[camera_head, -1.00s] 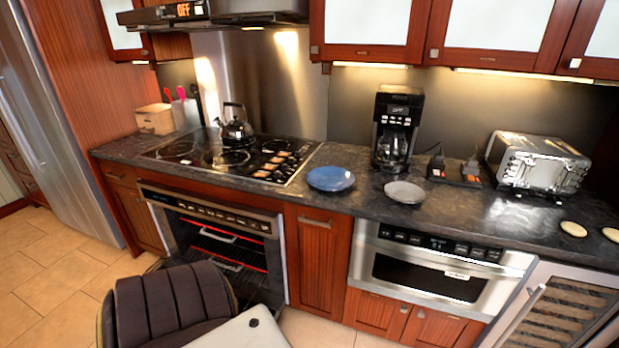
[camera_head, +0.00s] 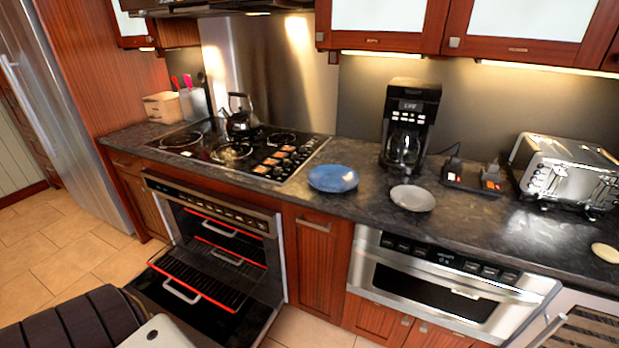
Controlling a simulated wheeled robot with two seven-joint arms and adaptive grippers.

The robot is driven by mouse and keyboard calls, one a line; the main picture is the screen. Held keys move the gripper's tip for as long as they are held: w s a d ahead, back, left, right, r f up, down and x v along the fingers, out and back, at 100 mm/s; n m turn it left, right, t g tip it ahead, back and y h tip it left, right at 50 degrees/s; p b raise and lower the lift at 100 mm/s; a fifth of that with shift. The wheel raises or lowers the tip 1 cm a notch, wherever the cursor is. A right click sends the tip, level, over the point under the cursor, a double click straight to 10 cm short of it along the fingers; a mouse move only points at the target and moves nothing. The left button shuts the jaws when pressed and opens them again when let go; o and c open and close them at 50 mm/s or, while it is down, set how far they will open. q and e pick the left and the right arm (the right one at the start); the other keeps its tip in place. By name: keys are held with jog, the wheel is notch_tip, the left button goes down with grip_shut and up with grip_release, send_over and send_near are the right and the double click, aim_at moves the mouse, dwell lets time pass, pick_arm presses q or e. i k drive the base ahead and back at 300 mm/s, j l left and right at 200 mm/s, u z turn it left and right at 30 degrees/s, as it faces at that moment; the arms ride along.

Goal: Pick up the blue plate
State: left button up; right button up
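The blue plate (camera_head: 333,179) lies flat on the dark stone counter (camera_head: 290,207), near its front edge. It sits just right of the cooktop and left of a grey-white plate (camera_head: 412,198); a small gap separates the two plates. Nothing lies on the blue plate and nothing hides it. Neither of my grippers shows in the head view, so I cannot see whether they are open or shut.
A coffee maker (camera_head: 408,127) stands behind the plates. The cooktop (camera_head: 237,150) with a kettle (camera_head: 241,115) is to the left, a toaster (camera_head: 566,172) to the right. Below, the oven door (camera_head: 205,308) hangs open into the floor space; the microwave drawer (camera_head: 441,283) is shut.

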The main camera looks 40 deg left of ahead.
aim_at(331, 178)
jog(key=i+u, duration=0.3)
jog(key=i+j+u, duration=0.1)
jog(key=u, duration=0.15)
jog(key=i+j, duration=0.6)
jog(key=i+z, duration=0.05)
jog(key=i, duration=0.05)
